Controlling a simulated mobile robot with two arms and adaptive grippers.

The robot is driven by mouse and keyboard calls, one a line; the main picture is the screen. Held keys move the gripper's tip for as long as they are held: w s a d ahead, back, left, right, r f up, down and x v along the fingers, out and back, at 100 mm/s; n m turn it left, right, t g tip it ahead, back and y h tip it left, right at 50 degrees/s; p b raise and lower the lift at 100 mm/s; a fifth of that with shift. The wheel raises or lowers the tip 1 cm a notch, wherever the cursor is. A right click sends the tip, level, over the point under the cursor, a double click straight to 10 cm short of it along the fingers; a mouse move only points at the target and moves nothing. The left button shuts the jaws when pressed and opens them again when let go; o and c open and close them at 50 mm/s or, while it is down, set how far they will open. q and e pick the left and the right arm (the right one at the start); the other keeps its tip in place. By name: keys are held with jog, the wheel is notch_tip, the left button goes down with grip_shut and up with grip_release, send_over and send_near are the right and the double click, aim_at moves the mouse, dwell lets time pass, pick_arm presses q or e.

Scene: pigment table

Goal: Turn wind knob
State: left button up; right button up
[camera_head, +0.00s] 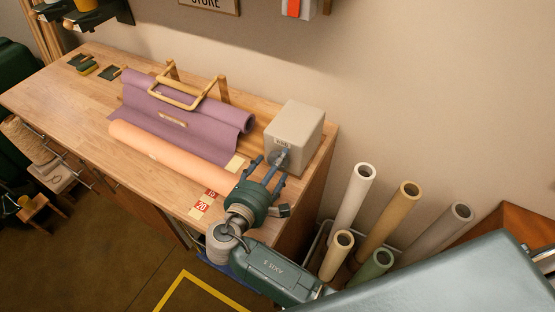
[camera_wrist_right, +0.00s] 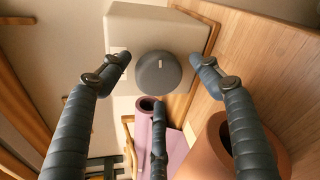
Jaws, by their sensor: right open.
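The wind knob (camera_wrist_right: 158,73) is a dark grey round knob with a small pale mark, on the front of a beige box (camera_wrist_right: 128,22). In the head view the box (camera_head: 295,128) stands at the right end of the wooden table, and the knob (camera_head: 280,157) is partly hidden by my fingers. My right gripper (camera_head: 270,168) is open in front of the knob. In the right wrist view its dark ribbed fingers (camera_wrist_right: 160,78) are spread to the left, right and below the knob, with visible gaps around it. My left gripper is not in view.
A peach roll (camera_head: 172,155) and a purple sheet (camera_head: 165,112) under a wooden frame (camera_head: 178,101) lie left of the box. Red number cards (camera_head: 201,207) lie near the table's front edge. Several upright rolls (camera_head: 351,205) stand on the floor right of the table.

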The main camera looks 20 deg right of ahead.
jog(key=shift+s+a+r, duration=0.15)
jog(key=shift+s+a, duration=0.1)
jog(key=shift+c, duration=0.8)
jog(key=c, duration=1)
jog(key=shift+o, duration=0.2)
jog(key=m+b, duration=0.2)
jog(key=m+t+b, duration=0.1)
jog(key=b, duration=0.2)
jog(key=shift+s+d+f+m+y, duration=0.15)
jog(key=shift+f+m+y, duration=0.15)
jog(key=shift+f+m, duration=0.1)
jog(key=shift+r+m+t+b, duration=0.3)
jog(key=shift+m+t, duration=0.1)
jog(key=shift+c, duration=0.2)
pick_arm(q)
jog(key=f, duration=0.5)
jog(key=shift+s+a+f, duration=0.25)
pick_arm(e)
jog(key=shift+r, duration=0.1)
jog(key=o, duration=0.9)
jog(key=shift+o, duration=1.3)
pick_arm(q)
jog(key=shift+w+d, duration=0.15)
pick_arm(e)
jog(key=shift+w, duration=0.25)
